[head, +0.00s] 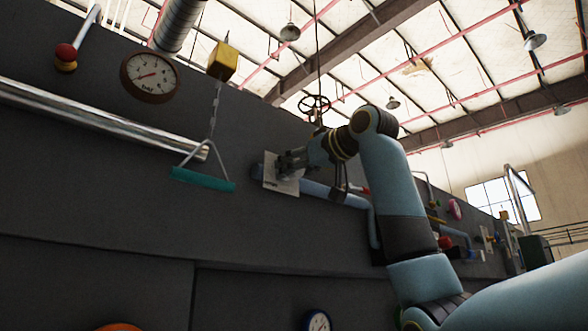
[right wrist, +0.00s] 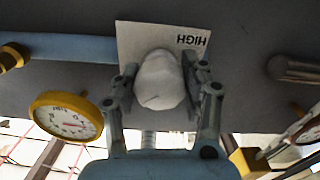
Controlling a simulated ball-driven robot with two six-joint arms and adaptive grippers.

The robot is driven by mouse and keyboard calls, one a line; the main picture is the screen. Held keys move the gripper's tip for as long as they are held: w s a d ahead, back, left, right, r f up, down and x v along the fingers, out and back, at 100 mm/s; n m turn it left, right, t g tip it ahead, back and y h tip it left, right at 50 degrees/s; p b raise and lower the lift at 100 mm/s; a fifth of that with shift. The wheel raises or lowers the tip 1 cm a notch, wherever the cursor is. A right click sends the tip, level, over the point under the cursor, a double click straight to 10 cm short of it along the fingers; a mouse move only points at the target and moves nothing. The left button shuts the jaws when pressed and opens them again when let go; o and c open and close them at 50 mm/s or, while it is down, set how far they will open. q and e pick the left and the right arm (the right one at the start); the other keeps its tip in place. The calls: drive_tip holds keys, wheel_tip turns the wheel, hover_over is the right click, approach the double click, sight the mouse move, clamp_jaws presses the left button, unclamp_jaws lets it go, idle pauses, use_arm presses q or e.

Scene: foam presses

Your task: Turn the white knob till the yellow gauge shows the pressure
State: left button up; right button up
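The white knob (right wrist: 161,82) sticks out from a white plate (right wrist: 130,45) marked HIGH, seen upside down in the right wrist view. My right gripper (right wrist: 160,66) has one finger on each side of the knob, with no clear gap at the tips, so it looks closed on it. In the head view the right gripper (head: 284,162) is at the same plate (head: 282,186), and the knob is hidden behind the fingers. The yellow gauge (right wrist: 65,118) is at the left of the right wrist view; its reading is too small to tell. My left gripper is out of view.
A blue pipe (head: 335,193) runs beside the plate. A brown-rimmed gauge (head: 150,76) and a hanging teal handle (head: 202,180) are to the left on the dark press wall. A blue-rimmed gauge (head: 318,321) is low in the head view.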

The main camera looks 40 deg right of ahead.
drive_tip(key=c, duration=0.4)
drive_tip(key=shift+m, duration=0.3)
drive_tip(key=m+b, duration=0.2)
drive_tip(key=m, duration=0.3)
drive_tip(key=m+b, duration=0.1)
drive_tip(key=m, duration=0.3)
drive_tip(key=shift+a+b, duration=0.1)
drive_tip(key=shift+b, duration=0.3)
drive_tip(key=shift+m+b, duration=1.3)
drive_tip(key=shift+m, duration=1.2)
